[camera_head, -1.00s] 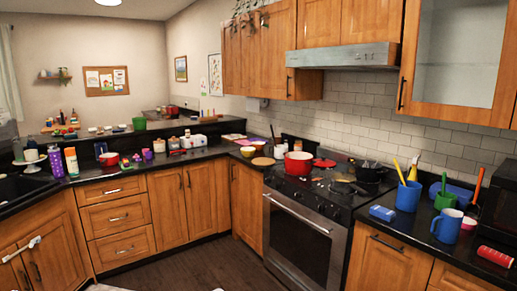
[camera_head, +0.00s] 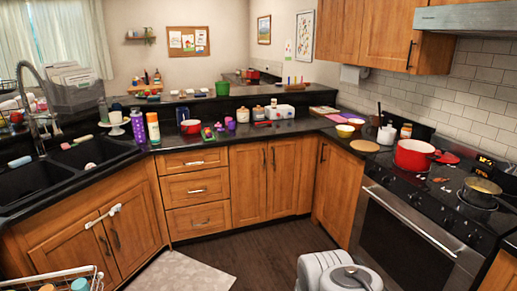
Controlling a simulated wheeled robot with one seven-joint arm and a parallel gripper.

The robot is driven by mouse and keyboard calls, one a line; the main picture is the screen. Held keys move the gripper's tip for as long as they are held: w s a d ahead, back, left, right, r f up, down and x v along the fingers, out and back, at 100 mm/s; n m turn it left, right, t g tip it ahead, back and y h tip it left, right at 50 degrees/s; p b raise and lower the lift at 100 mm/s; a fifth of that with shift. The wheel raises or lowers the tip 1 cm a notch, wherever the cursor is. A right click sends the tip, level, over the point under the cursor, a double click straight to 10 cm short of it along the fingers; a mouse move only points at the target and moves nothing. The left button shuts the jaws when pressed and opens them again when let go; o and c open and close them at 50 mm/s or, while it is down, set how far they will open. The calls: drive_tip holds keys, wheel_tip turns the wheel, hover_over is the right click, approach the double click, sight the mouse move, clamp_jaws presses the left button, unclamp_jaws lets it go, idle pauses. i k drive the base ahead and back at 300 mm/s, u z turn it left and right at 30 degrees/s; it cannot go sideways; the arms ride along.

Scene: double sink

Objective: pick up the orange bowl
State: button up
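Two small bowls sit on the dark counter in the corner, left of the stove. The nearer one (camera_head: 345,131) looks yellow-orange with a pale inside. The other (camera_head: 356,122) is yellow and sits just behind it. I cannot tell for sure which is the orange bowl. A grey-white part of my own arm shows at the bottom, right of centre, far from the bowls. My gripper's fingers are not visible.
A round wooden board (camera_head: 365,146) and a red pot (camera_head: 414,154) on the stove (camera_head: 420,220) are near the bowls. A white canister (camera_head: 386,134) stands beside them. A double sink (camera_head: 60,170) is at left. A dish rack (camera_head: 50,281) is at the bottom left. Dark floor between is open.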

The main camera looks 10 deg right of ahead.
sight(356, 125)
drive_tip(key=z, duration=0.35)
drive_tip(key=i, duration=2.7)
drive_tip(key=u, duration=0.15)
drive_tip(key=i, duration=2)
drive_tip(key=u, duration=0.25)
